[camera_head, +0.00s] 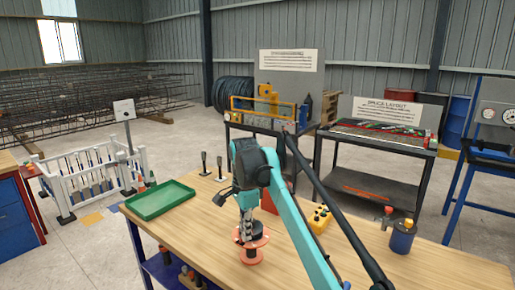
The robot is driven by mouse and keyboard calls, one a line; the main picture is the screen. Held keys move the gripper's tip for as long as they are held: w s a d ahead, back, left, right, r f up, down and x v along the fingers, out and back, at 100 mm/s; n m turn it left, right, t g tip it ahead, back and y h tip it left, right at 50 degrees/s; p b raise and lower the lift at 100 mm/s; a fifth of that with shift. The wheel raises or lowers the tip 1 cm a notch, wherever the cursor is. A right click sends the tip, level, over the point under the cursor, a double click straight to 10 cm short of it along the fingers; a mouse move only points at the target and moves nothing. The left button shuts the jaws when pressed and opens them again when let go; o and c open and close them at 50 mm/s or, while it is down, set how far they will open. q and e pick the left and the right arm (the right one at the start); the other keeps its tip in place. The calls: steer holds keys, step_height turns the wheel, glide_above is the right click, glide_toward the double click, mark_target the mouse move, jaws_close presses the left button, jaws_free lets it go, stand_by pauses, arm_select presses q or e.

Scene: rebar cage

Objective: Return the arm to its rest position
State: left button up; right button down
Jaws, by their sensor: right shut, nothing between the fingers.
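My right arm, teal and black, comes in from the lower right over the wooden workbench (190,235) and bends down at its dark joint. My right gripper (246,238) points down, shut and empty, at the orange-red spool (252,257) on the bench. It overlaps the spool's upper disc in the picture; I cannot tell whether they touch. My left gripper is not in view.
A green tray (160,199) lies at the bench's left end. Two dark upright handles (204,163) stand behind it. A yellow button box (320,219) and a dark blue canister (402,237) stand on the right. The bench's front right is clear.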

steer(key=s+d+n+t, duration=0.3)
steer(key=s+d+n, duration=0.3)
steer(key=s+d, duration=0.6)
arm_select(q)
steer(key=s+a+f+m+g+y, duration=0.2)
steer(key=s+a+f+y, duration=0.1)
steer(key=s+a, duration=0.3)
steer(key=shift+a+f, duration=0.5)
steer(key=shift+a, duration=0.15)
arm_select(e)
steer(key=s+d+f+n+t, duration=0.2)
steer(key=s+d+f+n, duration=0.1)
steer(key=s+f, duration=0.4)
steer(key=s+d+f+n+t, duration=0.2)
steer(key=s+d+f+n, duration=0.2)
steer(key=s+d+f, duration=0.2)
step_height(320, 180, down, 3)
steer(key=shift+s, duration=1.2)
